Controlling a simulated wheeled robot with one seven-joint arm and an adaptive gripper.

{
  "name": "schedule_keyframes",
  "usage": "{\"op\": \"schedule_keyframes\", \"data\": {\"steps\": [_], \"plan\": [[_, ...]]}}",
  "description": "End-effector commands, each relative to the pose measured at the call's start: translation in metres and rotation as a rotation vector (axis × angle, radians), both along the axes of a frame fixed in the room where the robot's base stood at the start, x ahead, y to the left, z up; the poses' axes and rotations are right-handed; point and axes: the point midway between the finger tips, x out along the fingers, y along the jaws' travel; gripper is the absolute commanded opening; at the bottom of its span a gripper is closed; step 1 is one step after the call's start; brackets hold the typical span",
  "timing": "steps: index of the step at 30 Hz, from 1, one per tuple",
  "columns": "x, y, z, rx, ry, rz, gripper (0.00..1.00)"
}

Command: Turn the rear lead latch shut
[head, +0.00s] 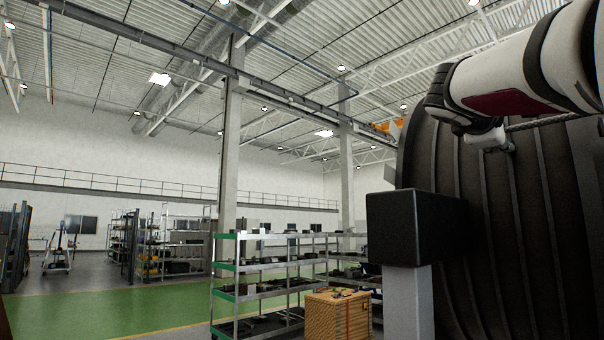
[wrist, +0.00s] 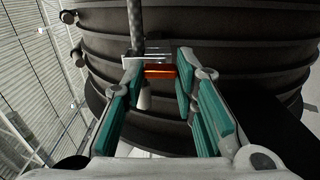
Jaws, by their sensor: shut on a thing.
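My gripper (wrist: 159,66) reaches to the dark ribbed engine casing (wrist: 210,52) in the wrist view. Its teal-padded fingers stand either side of an orange-red latch handle (wrist: 161,71), and the gripper is shut on it. A grey braided lead (wrist: 136,22) runs down to the latch, where a pale metal fitting shows below. In the head view my arm comes in from the upper right, and the gripper (head: 494,140) is small against the casing. The lead (head: 540,122) shows there too. The latch is not clear in the head view, so its exact angle cannot be told.
A black block on a grey post (head: 408,295) stands in front of the casing's left side. Left of it are a wooden crate (head: 338,316) and a metal shelf rack (head: 240,275). Open green floor (head: 100,308) lies further left.

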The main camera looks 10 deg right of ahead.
Motion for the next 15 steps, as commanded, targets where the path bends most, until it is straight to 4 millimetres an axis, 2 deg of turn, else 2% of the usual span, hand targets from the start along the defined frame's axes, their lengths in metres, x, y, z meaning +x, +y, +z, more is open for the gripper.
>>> {"op": "schedule_keyframes", "data": {"steps": [15], "plan": [[0.0011, 0.001, -0.0001, -0.023, 0.039, 0.003, 0.0]]}}
